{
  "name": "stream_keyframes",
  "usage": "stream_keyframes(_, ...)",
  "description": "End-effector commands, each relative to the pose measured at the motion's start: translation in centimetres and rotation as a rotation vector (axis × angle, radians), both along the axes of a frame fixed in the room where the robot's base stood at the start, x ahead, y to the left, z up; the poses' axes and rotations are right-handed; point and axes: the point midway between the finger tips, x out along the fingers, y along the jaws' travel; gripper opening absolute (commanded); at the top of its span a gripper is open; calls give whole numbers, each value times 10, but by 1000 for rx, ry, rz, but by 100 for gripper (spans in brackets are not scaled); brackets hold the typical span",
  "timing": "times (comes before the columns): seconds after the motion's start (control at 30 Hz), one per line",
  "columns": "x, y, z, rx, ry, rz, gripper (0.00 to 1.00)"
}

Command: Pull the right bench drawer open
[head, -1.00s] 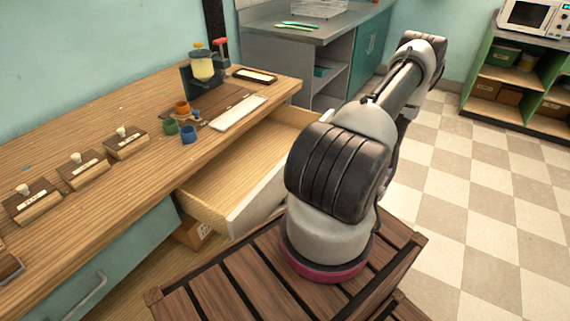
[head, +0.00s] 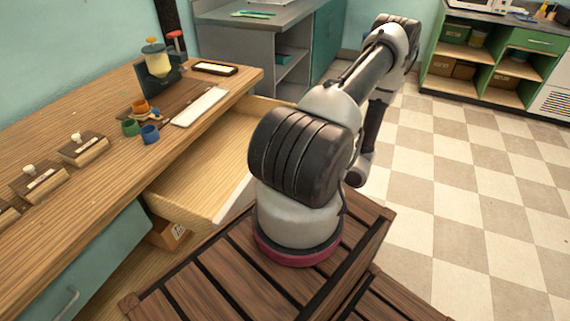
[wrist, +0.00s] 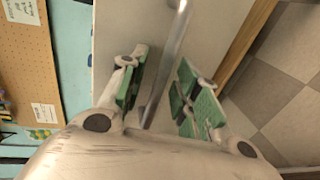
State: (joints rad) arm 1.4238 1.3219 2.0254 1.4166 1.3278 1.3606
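The right bench drawer (head: 205,172) stands well open from the wooden bench (head: 95,125) in the head view. Its inside is pale wood and looks empty where it shows. My arm hides part of its front and its right end. In the wrist view the pale drawer front (wrist: 222,28) carries a metal bar handle (wrist: 173,50). My gripper (wrist: 161,70) is open, with its green-padded fingers apart on either side of the bar. I see gaps between bar and pads. The gripper is hidden in the head view.
A left drawer with a metal handle (head: 66,303) is shut. Cups, labelled blocks and a white strip (head: 200,107) lie on the bench. A grey counter (head: 245,30) and a green shelf unit (head: 500,60) stand behind. The tiled floor at right is clear.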

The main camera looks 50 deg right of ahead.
Motion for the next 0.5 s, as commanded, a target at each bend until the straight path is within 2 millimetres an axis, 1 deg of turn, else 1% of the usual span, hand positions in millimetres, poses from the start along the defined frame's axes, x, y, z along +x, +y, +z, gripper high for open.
stream_keyframes(0.17,0,0,0,0,-1,0,32)
stream_keyframes(0.27,-5,-2,1,0,-1,-2,32)
stream_keyframes(0.37,-18,-8,4,-2,-1,-4,32)
stream_keyframes(0.5,-47,-18,10,-3,0,-5,32)
